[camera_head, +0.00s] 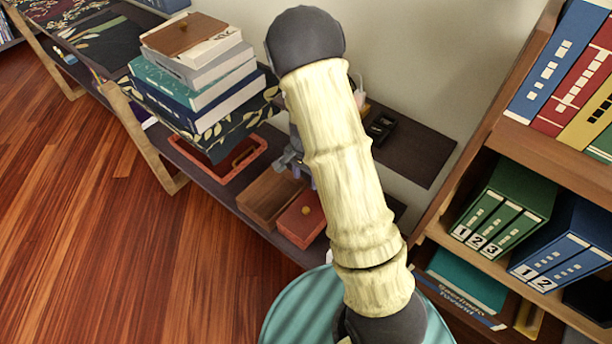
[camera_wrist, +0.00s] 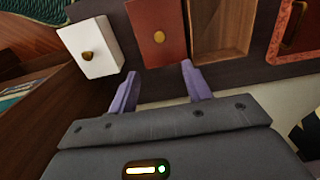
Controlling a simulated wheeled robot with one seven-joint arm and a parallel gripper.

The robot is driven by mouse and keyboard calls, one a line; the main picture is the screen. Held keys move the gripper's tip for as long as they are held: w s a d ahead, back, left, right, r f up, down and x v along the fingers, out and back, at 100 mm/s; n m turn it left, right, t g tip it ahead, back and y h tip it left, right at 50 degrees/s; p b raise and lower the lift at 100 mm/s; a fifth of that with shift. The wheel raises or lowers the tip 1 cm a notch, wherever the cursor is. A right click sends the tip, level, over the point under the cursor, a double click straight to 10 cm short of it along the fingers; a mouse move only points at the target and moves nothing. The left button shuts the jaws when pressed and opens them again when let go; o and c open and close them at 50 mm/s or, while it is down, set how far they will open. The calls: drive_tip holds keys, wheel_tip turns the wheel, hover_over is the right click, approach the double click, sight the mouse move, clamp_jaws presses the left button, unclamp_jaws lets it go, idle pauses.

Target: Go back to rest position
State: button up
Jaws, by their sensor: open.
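My gripper (camera_wrist: 159,72) shows in the wrist view with its two purple fingers apart and nothing between them. It is above a dark shelf, close to a white box with a round knob (camera_wrist: 88,50) and a red-brown box with a knob (camera_wrist: 157,30). In the head view my pale arm crosses the middle and hides most of the gripper; only a small grey and purple part shows at its left side.
A bookcase with binders (camera_head: 505,210) stands right. The wooden floor (camera_head: 110,230) is clear at left.

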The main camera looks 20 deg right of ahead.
idle(0.4)
drive_tip(key=s+r+n+t, duration=0.3)
drive_tip(key=s+r+n, duration=0.8)
drive_tip(key=s+r, duration=0.5)
wheel_tip(320, 180, up, 24)
drive_tip(key=w+p, duration=0.1)
drive_tip(key=p, duration=2.1)
drive_tip(key=shift+w+f, duration=0.2)
drive_tip(key=shift+w, duration=0.05)
